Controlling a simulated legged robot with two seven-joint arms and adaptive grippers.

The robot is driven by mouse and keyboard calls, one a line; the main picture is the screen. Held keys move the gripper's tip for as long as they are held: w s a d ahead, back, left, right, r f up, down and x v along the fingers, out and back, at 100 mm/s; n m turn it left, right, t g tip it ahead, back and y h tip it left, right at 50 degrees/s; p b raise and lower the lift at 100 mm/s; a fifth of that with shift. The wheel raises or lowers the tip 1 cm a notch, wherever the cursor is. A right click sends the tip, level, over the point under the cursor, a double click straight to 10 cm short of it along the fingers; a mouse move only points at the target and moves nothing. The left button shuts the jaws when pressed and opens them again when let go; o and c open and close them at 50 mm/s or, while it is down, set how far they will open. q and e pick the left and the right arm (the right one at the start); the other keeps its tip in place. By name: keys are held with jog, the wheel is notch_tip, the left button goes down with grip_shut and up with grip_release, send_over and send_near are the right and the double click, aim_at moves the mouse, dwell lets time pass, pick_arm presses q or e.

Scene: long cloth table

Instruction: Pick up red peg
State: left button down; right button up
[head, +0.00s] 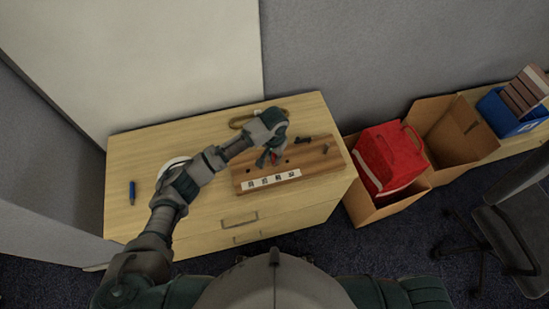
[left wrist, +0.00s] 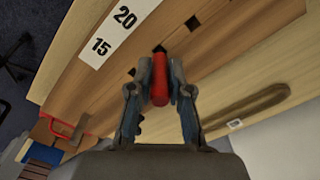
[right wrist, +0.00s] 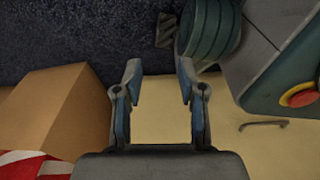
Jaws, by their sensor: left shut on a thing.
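The red peg (left wrist: 159,82) is between the fingers of my left gripper (left wrist: 160,75) in the left wrist view, and the gripper is shut on it. A dark hole of the wooden board (left wrist: 225,45) shows just beyond the peg's far end. Whether the peg is clear of the board I cannot tell. In the head view my left gripper (head: 270,157) is over the board (head: 315,165), and only a small bit of red shows by the fingers. My right gripper (right wrist: 159,75) is open and empty in the right wrist view, away from the board.
The board has a white number strip (head: 271,179) and dark pieces (head: 303,140) on it. A blue cylinder (head: 132,192) lies on the wooden cabinet top (head: 225,215). A tan loop (head: 240,121) lies behind the board. Boxes with a red bag (head: 392,155) stand at the right.

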pick_arm(q)
jog(key=shift+r, duration=0.9)
jog(key=s+r+p, duration=0.2)
jog(key=s+p, duration=0.2)
jog(key=s, duration=0.4)
jog(key=s+r+p, duration=0.3)
jog(key=s+p, duration=0.1)
jog(key=s, duration=0.4)
jog(key=shift+r, duration=0.15)
pick_arm(e)
jog(key=s+d+r, duration=0.1)
jog(key=s+r, duration=0.3)
jog(key=s, duration=0.3)
jog(key=shift+s+d+r, duration=0.15)
jog(key=shift+d, duration=0.1)
